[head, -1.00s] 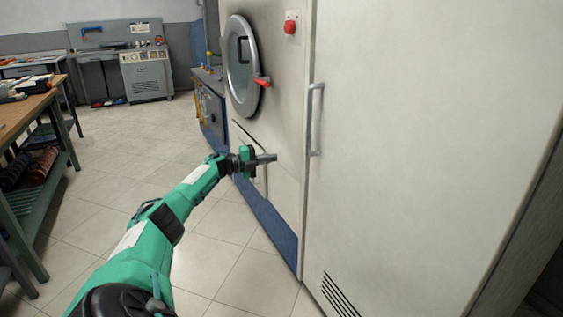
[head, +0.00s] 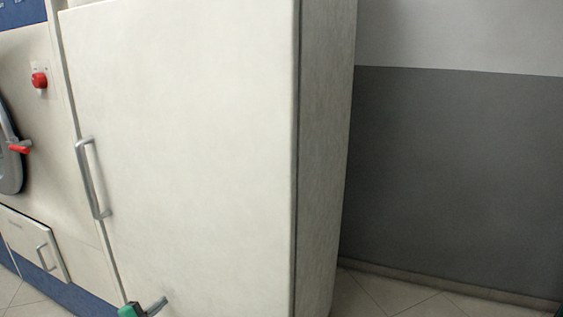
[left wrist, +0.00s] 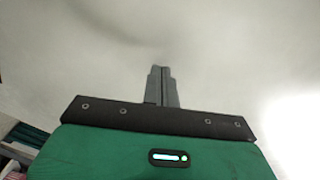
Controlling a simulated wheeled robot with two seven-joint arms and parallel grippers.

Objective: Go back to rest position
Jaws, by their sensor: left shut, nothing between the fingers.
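My left gripper (head: 156,306) shows at the bottom of the head view, low in front of the large white cabinet (head: 190,140). In the left wrist view its fingers (left wrist: 163,86) are together with nothing between them, against a plain pale surface. The rest of the left arm is below the head view's edge. My right gripper does not show; a small green bit at the bottom right corner of the head view is too little to identify.
The cabinet door has a vertical metal handle (head: 92,178). To its left are a red knob (head: 39,79), a round door with a red lever (head: 20,149) and a small hatch (head: 36,243). A grey and white wall (head: 455,170) and some tiled floor (head: 400,297) are at right.

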